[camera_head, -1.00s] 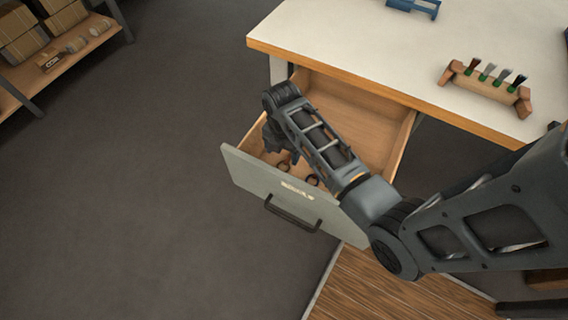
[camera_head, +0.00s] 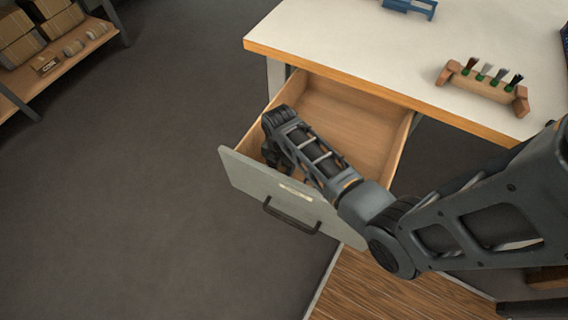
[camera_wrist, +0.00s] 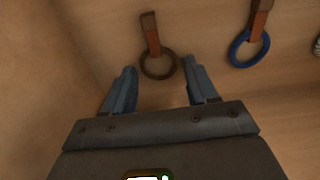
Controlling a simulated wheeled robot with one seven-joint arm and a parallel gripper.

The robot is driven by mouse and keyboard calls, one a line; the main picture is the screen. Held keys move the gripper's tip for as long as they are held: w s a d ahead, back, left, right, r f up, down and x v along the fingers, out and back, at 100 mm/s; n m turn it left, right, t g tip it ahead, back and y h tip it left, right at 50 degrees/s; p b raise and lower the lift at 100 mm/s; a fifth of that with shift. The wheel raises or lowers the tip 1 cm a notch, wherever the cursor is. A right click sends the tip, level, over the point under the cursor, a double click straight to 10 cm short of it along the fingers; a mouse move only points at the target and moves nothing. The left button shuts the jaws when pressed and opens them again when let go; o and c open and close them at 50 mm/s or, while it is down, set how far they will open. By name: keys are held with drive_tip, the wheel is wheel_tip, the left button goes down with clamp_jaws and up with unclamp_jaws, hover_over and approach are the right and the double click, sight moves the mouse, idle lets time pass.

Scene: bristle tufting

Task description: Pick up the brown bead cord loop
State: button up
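The brown bead cord loop (camera_wrist: 158,66) shows in the wrist view as a dark brown ring with a brown tab (camera_wrist: 150,33) at its top. It lies in the open drawer (camera_head: 355,117). My gripper (camera_wrist: 159,76) is open, with one finger on each side of the brown ring and a gap on both sides. The ring lies at the level of the fingertips in the picture; the height between them is hard to tell. In the head view my gripper (camera_head: 272,155) is inside the drawer near its front, and my arm hides the loop.
A blue ring (camera_wrist: 247,48) with a brown tab lies to the right in the drawer. The drawer's front panel (camera_head: 290,200) and side walls stand close around my gripper. A wooden brush rack (camera_head: 485,88) and a blue tool (camera_head: 410,6) are on the white tabletop (camera_head: 350,40).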

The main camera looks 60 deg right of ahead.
drive_tip(key=c, duration=0.7)
drive_tip(key=shift+c, duration=0.2)
